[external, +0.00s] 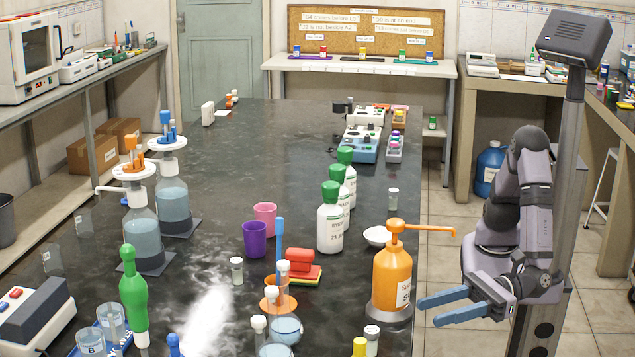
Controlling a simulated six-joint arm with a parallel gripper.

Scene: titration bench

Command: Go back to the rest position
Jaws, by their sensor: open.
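My gripper (447,307) has blue fingers that stand apart with nothing between them. It is at the right edge of the dark bench (205,215), low beside the orange pump bottle (391,278). The fingers point left toward the base of that bottle. I cannot tell from this view whether they touch it. My arm is folded, with its upper links raised above the gripper next to my column at the right.
White bottles with green caps (330,228) stand left of the pump bottle. A white dish (377,236) lies behind it, and small vials (372,340) stand in front. The pump's spout reaches right above my fingers. The floor aisle (445,215) behind my gripper is clear.

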